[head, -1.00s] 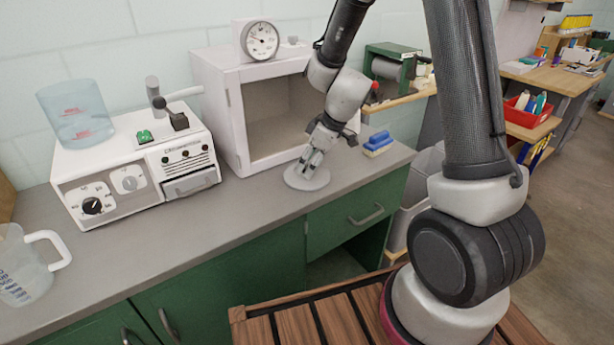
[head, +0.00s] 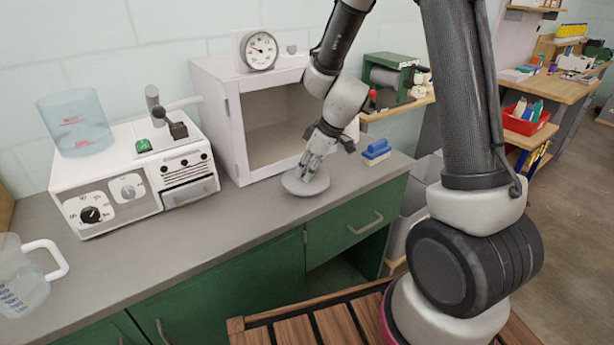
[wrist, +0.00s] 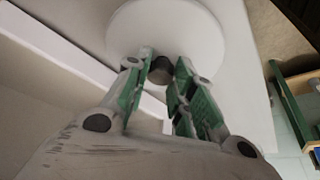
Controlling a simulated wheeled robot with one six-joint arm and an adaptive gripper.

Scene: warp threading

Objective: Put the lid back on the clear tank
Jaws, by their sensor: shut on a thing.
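The lid (head: 305,186) is a pale grey-white round disc at the counter's front, before the open white cabinet. My gripper (head: 311,166) reaches down to it from above and is shut on its knob. In the wrist view the green-padded fingers (wrist: 166,88) close around the dark knob, with the lid's white disc (wrist: 200,30) beyond them. I cannot tell whether the lid touches the counter or is just off it. The clear tank (head: 76,125) is a bluish see-through cylinder with red marks, open at the top, standing on the white machine at the left.
The white machine (head: 95,190) has knobs and an upright post with a lever (head: 165,120) beside the tank. The white cabinet (head: 212,110) carries a round gauge (head: 262,50). A blue brush (head: 376,150) lies right of the lid. A clear jug (head: 22,280) stands front left.

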